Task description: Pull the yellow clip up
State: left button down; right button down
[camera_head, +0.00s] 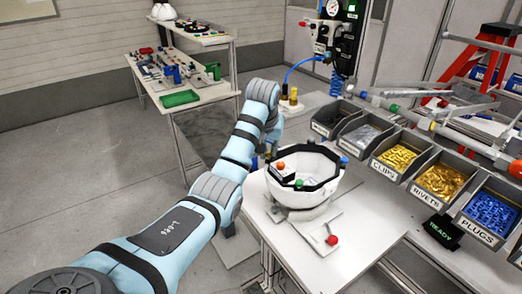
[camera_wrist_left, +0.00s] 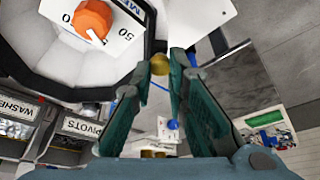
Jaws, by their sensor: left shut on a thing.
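The yellow clip (camera_wrist_left: 160,64) shows as a small rounded yellow piece at the black rim of the white helmet shell (camera_head: 300,190) in the left wrist view. My left gripper (camera_wrist_left: 168,66), with green fingers, is shut on it. I cannot tell whether the clip still touches the rim. In the head view my left arm reaches over to the far left side of the shell, and its gripper is small and partly hidden there. The clip cannot be made out in that view. My right gripper is not in view.
The shell stands on a white table (camera_head: 352,238) with a red-knobbed lever (camera_head: 332,240) in front. An orange knob (camera_wrist_left: 92,20) is close to my left gripper. Labelled bins, including clips (camera_head: 393,160), line the right side. A side table (camera_head: 205,92) stands behind.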

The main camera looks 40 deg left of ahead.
aim_at(268, 156)
pick_arm(q)
jog(key=c, duration=1.5)
grip_release()
jog(key=shift+r, duration=0.15)
jog(key=shift+d, duration=0.1)
notch_tip(268, 156, up, 10)
jog(key=shift+r, duration=0.1)
